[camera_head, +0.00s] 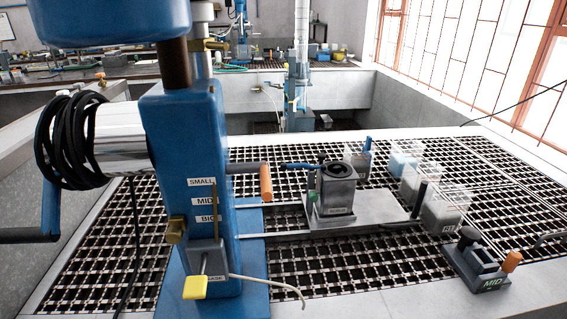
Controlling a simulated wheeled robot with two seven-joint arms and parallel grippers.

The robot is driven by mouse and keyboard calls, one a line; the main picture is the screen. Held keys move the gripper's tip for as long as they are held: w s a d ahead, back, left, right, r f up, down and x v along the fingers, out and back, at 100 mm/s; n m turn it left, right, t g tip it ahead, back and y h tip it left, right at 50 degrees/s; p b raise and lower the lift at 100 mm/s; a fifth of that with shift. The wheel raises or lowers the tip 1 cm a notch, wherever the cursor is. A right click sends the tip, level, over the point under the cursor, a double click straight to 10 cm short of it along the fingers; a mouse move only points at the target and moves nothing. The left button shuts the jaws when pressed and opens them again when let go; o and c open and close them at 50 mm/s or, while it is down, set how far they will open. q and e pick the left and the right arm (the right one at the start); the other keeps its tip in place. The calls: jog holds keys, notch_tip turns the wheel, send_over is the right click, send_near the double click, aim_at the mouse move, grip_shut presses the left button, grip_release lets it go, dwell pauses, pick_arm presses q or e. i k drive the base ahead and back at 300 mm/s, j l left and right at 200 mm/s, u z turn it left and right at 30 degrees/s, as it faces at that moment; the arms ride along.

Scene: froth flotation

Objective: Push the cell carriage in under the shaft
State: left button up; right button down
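The cell carriage (370,221) is a flat grey plate on rails, on the dark grating right of the blue machine column (188,150). A grey metal cell (335,190) with a round dark opening stands upright on it. The carriage sits out to the right, apart from the column. A dark vertical shaft piece (176,65) shows above the column, under the blue head (110,18). The shaft's lower end cannot be made out. Neither of my grippers is in view.
An orange-ended lever (265,182) sticks out right of the column. Clear containers (446,207) stand behind the carriage's right end. A grey block marked MID (476,262) sits at front right. A yellow-tabbed part (195,287) and a pale hose (270,284) lie in front of the column.

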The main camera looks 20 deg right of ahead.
aim_at(374, 208)
jog(key=z, duration=1.4)
jog(key=l+u, duration=0.65)
jog(key=i, duration=0.05)
